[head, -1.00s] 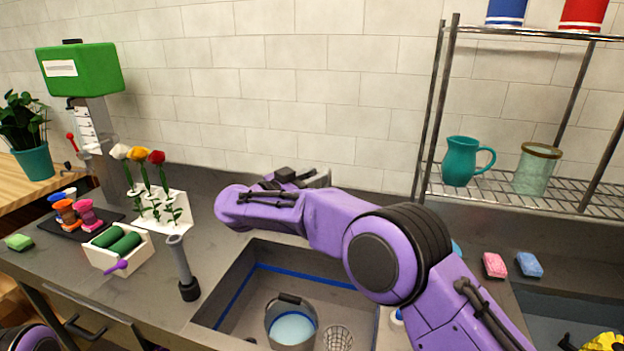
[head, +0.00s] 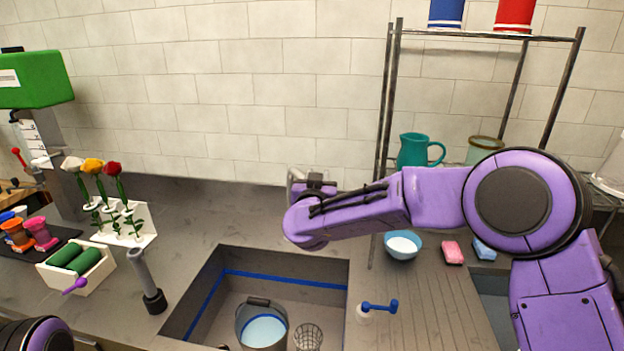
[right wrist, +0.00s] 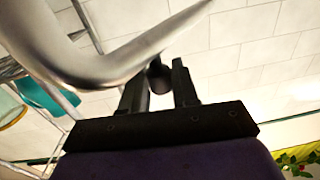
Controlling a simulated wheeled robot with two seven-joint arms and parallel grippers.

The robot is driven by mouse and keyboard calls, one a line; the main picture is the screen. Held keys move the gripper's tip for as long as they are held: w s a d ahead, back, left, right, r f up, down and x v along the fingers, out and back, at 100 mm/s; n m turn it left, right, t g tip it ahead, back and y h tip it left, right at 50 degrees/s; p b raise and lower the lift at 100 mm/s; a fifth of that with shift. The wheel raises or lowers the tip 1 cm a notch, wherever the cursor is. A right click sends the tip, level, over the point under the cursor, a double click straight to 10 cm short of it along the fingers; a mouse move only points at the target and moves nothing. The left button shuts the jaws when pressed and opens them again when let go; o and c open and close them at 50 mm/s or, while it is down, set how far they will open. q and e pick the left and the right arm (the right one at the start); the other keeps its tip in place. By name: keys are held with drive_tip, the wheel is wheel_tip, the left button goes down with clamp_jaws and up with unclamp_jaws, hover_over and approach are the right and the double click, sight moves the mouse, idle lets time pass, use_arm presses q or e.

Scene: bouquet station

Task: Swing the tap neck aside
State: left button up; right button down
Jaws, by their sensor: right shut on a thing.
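The tap neck (right wrist: 110,60) is a shiny silver curved tube crossing the top left of the right wrist view. In the head view only a small grey bit of it (head: 294,183) shows behind the sink, mostly hidden by my right gripper (head: 314,181). In the right wrist view my right gripper (right wrist: 159,88) has its two dark fingers on either side of a dark round knob (right wrist: 160,75) under the neck, and is shut on it. My left gripper is out of the head view.
The sink (head: 285,280) holds a grey bucket (head: 263,325) of water and a strainer (head: 308,338). A wire rack (head: 388,120) rises behind.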

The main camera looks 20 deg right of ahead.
drive_tip(key=shift+w+d+f, duration=0.1)
drive_tip(key=shift+w+d, duration=0.1)
drive_tip(key=shift+d, duration=0.5)
drive_tip(key=c, duration=1)
unclamp_jaws()
drive_tip(key=shift+w+d, duration=0.15)
drive_tip(key=shift+w, duration=0.05)
drive_tip(key=b+v, duration=0.3)
drive_tip(key=v, duration=0.7)
drive_tip(key=shift+s, duration=0.25)
drive_tip(key=shift+a+f, duration=0.1)
drive_tip(key=shift+a, duration=0.1)
